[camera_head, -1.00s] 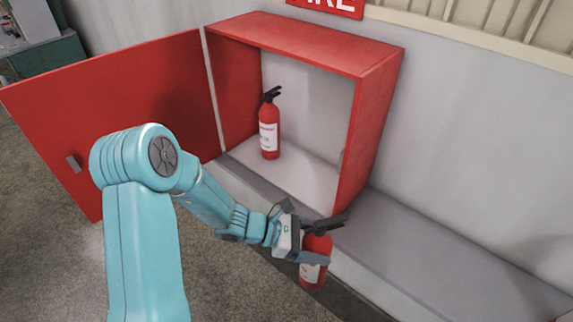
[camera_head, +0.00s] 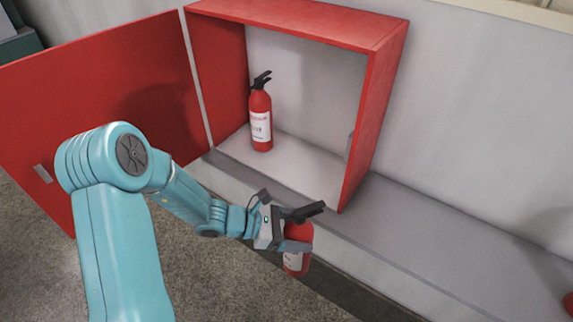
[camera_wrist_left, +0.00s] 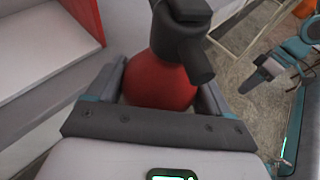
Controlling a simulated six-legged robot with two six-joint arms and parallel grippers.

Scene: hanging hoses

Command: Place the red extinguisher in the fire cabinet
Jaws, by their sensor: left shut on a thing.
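My left gripper (camera_head: 283,232) is shut on a red extinguisher (camera_head: 298,262) with a black top, held upright in front of the ledge, below the cabinet opening. In the left wrist view, the extinguisher's red shoulder (camera_wrist_left: 160,82) sits between the fingers; its lower body is hidden. The red fire cabinet (camera_head: 385,95) stands on the ledge with its door (camera_head: 100,95) swung open to the left. Another red extinguisher (camera_head: 261,115) stands upright inside, at the left. What looks like my right gripper (camera_wrist_left: 262,77) shows small in the left wrist view; its jaw state is unclear.
The cabinet floor (camera_head: 300,165) is bare to the right of the standing extinguisher. A red thing (camera_head: 569,303) is cut off at the right edge. The open door is behind my left arm.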

